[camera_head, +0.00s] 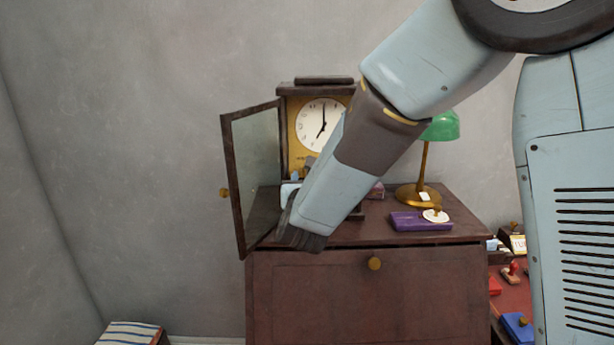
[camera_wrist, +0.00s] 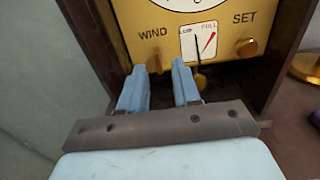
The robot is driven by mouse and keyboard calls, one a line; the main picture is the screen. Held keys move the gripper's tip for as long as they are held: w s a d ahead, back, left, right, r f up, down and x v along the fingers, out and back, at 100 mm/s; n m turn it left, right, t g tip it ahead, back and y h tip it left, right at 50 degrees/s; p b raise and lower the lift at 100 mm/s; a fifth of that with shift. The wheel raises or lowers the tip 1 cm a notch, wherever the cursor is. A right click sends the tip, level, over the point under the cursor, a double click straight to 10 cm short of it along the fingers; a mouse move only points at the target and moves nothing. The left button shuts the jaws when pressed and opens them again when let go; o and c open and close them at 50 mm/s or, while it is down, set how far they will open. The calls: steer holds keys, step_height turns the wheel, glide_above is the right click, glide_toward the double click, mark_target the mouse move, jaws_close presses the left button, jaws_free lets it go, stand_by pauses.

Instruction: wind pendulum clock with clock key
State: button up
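The pendulum clock (camera_head: 318,125) stands on the cabinet, its glass door (camera_head: 254,165) swung open to the left. In the wrist view its gold front (camera_wrist: 222,28) carries the words WIND and SET and a small gauge (camera_wrist: 199,42) marked FULL in red. A brass fitting (camera_wrist: 153,62) sits under WIND and a brass knob (camera_wrist: 247,47) under SET. The pendulum (camera_wrist: 199,79) hangs below the gauge. My gripper (camera_wrist: 158,68) has its two blue fingers apart, tips close to the WIND fitting; contact is unclear. I cannot make out a separate clock key. My arm hides the clock's lower right in the head view.
The cabinet (camera_head: 320,290) bears a green-shaded brass lamp (camera_head: 425,160) and a purple box (camera_head: 418,222) with a round white item on it, right of the clock. A lower red surface (camera_head: 516,292) with small items is at far right. The open door bounds the left side.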

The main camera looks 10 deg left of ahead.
steer(key=shift+w+a, duration=0.2)
steer(key=shift+w, duration=0.5)
jaws_close()
steer(key=shift+s+a, duration=0.15)
steer(key=shift+a, duration=0.05)
steer(key=shift+d, duration=0.2)
